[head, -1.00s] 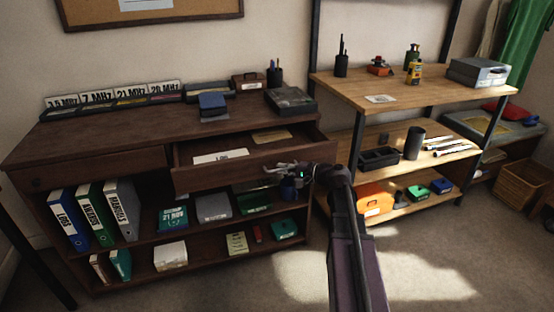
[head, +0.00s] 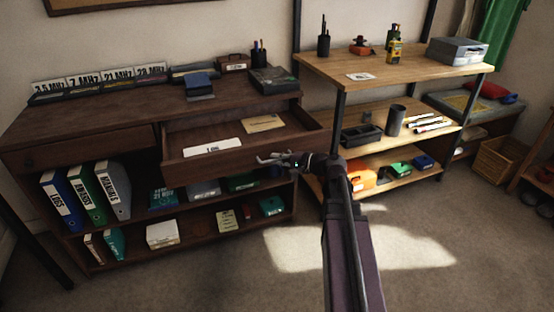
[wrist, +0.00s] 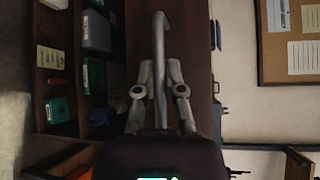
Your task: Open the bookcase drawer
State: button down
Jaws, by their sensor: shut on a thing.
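The dark wooden bookcase (head: 75,125) stands on the left in the head view. Its right-hand drawer (head: 185,163) is pulled well out, with its inside showing. A white card marked "LOG" (head: 213,146) and a tan envelope (head: 263,123) lie in it. My gripper (head: 266,159) is at the drawer's front face, near the middle.
The left drawer (head: 80,147) is closed. Binders (head: 85,195) and boxes fill the shelves below. A metal-framed wooden shelf unit (head: 420,75) stands close on the right of the bookcase. The carpet (head: 430,240) in front is clear.

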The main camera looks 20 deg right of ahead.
jog(key=c, duration=0.7)
grip_release()
jog(key=shift+s, duration=0.1)
